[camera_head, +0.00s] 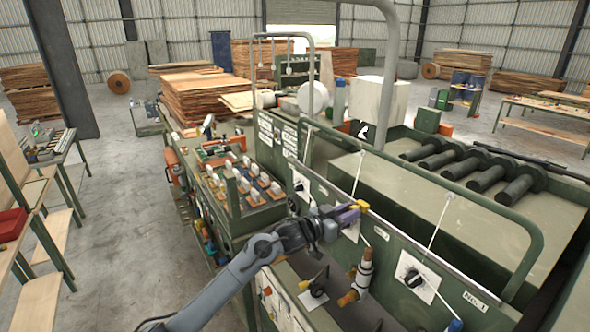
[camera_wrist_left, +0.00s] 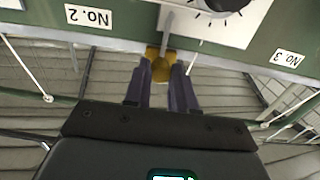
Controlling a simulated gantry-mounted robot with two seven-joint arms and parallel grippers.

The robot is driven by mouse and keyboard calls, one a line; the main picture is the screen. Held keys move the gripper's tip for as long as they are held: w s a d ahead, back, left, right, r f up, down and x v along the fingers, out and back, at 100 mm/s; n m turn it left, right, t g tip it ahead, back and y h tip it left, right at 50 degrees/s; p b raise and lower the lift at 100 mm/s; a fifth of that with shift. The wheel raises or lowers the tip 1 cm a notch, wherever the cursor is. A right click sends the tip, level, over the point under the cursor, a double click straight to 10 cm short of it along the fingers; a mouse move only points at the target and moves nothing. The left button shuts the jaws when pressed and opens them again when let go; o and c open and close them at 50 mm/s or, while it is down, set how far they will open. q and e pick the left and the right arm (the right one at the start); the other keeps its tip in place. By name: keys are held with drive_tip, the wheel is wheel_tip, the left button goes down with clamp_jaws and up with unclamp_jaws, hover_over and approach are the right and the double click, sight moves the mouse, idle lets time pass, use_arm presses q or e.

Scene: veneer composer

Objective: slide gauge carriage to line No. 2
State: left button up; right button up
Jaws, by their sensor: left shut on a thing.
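My left gripper (camera_head: 350,211) is at the green machine's front rail, in the middle of the head view. In the left wrist view its two dark purple fingers (camera_wrist_left: 163,82) are shut on a yellow block (camera_wrist_left: 160,54), which I take for the gauge carriage. The yellow also shows in the head view (camera_head: 361,206). A grey stem runs from the block across a white dial plate (camera_wrist_left: 225,28). The "No. 2" label (camera_wrist_left: 88,17) is left of the block in the wrist view, and the "No. 3" label (camera_wrist_left: 290,58) is right of it. My right gripper is not in view.
The "No. 1" label (camera_head: 474,300) and a dial plate (camera_head: 416,277) are on the front panel at right. Thin pale rods (camera_head: 440,222) rise along the rail. A copper-banded fitting (camera_head: 361,275) stands below my gripper. A green tubular guard (camera_head: 480,190) arches over the right side.

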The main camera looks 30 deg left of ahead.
use_arm(q)
drive_tip(key=shift+d, duration=0.2)
drive_tip(key=shift+s+d, duration=0.4)
drive_tip(key=shift+d, duration=0.35)
drive_tip(key=o, duration=1)
drive_tip(key=shift+v, duration=2.5)
